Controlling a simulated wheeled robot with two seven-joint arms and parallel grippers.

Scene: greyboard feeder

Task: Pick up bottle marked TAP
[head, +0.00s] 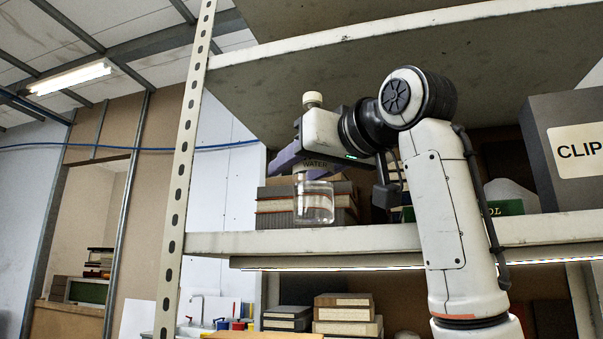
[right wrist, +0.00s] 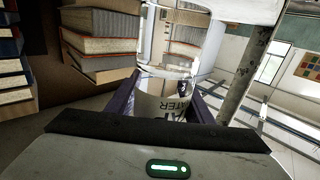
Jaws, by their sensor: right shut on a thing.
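A clear bottle (head: 314,205) with a cream cap (head: 312,98) stands upright in my right gripper (head: 300,160), at the front of the middle shelf. Its label reads WATER in the head view; the gripper hides the label's upper part. The right wrist view shows the clear bottle (right wrist: 170,45) between the purple fingers, with large, partly hidden letters on its label. The right gripper is shut on it. Its base appears close to the shelf surface; I cannot tell whether they touch. My left gripper is not in view.
Books (head: 275,208) stand behind the bottle on the shelf (head: 300,241). A grey box marked CLIP (head: 570,150) and a container with a green label (head: 507,208) are to the right. The upper shelf (head: 350,60) overhangs, and a perforated post (head: 180,170) stands left.

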